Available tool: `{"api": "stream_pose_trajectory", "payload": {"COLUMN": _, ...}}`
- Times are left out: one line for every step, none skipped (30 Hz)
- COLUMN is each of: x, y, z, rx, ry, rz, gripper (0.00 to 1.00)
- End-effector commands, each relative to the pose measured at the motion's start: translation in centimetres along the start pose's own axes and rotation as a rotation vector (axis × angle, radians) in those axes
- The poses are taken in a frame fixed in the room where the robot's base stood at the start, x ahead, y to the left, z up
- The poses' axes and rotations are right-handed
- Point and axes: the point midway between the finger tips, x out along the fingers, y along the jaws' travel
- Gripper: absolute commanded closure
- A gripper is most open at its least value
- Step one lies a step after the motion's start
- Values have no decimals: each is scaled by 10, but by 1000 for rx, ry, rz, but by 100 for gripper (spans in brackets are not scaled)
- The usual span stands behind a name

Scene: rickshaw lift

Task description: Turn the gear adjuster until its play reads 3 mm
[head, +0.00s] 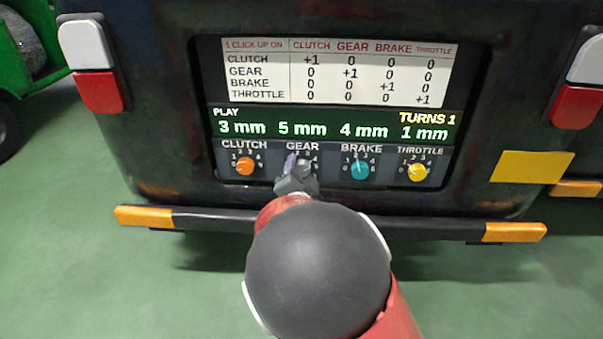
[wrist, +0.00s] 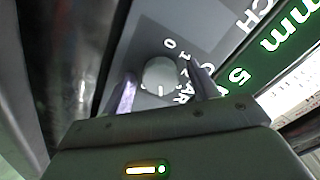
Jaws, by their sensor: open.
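The gear adjuster is a round grey-white knob (wrist: 160,72) with a light pointer line, seen in the wrist view beside its printed scale. In the head view it is mostly hidden behind my gripper (head: 298,168). In the wrist view my gripper (wrist: 163,88) has one finger on each side of the knob, jaws open. I cannot tell whether either finger touches it. The play display (head: 303,129) reads gear 5 mm, clutch 3 mm, brake 4 mm and throttle 1 mm. It also shows TURNS 1.
The orange clutch knob (head: 245,166) is left of the gear adjuster; the blue brake knob (head: 360,168) and yellow throttle knob (head: 418,172) are to its right. A chart (head: 345,72) above pairs each control with itself at +1, others 0. A bumper bar (head: 225,221) runs below.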

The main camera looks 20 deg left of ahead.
Motion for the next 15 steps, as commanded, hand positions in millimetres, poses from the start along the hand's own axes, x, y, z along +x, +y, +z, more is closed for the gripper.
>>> {"api": "stream_pose_trajectory", "payload": {"x": 0, "y": 0, "z": 0, "rx": 0, "ry": 0, "rz": 0, "gripper": 41}}
{"api": "stream_pose_trajectory", "payload": {"x": 0, "y": 0, "z": 0, "rx": 0, "ry": 0, "rz": 0, "gripper": 41}}
{"api": "stream_pose_trajectory", "payload": {"x": 0, "y": 0, "z": 0, "rx": 0, "ry": 0, "rz": 0, "gripper": 41}}
{"api": "stream_pose_trajectory", "payload": {"x": 0, "y": 0, "z": 0, "rx": 0, "ry": 0, "rz": 0, "gripper": 43}}
{"api": "stream_pose_trajectory", "payload": {"x": 0, "y": 0, "z": 0, "rx": 0, "ry": 0, "rz": 0, "gripper": 47}}
{"api": "stream_pose_trajectory", "payload": {"x": 0, "y": 0, "z": 0, "rx": 0, "ry": -1, "rz": 0, "gripper": 52}}
{"api": "stream_pose_trajectory", "payload": {"x": 0, "y": 0, "z": 0, "rx": 0, "ry": -1, "rz": 0, "gripper": 56}}
{"api": "stream_pose_trajectory", "payload": {"x": 0, "y": 0, "z": 0, "rx": 0, "ry": -1, "rz": 0, "gripper": 60}}
{"api": "stream_pose_trajectory", "payload": {"x": 0, "y": 0, "z": 0, "rx": 0, "ry": -1, "rz": 0, "gripper": 66}}
{"api": "stream_pose_trajectory", "payload": {"x": 0, "y": 0, "z": 0, "rx": 0, "ry": -1, "rz": 0, "gripper": 70}}
{"api": "stream_pose_trajectory", "payload": {"x": 0, "y": 0, "z": 0, "rx": 0, "ry": -1, "rz": 0, "gripper": 73}}
{"api": "stream_pose_trajectory", "payload": {"x": 0, "y": 0, "z": 0, "rx": 0, "ry": -1, "rz": 0, "gripper": 79}}
{"api": "stream_pose_trajectory", "payload": {"x": 0, "y": 0, "z": 0, "rx": 0, "ry": -1, "rz": 0, "gripper": 83}}
{"api": "stream_pose_trajectory", "payload": {"x": 0, "y": 0, "z": 0, "rx": 0, "ry": -1, "rz": 0, "gripper": 85}}
{"api": "stream_pose_trajectory", "payload": {"x": 0, "y": 0, "z": 0, "rx": -1, "ry": -1, "rz": 0, "gripper": 85}}
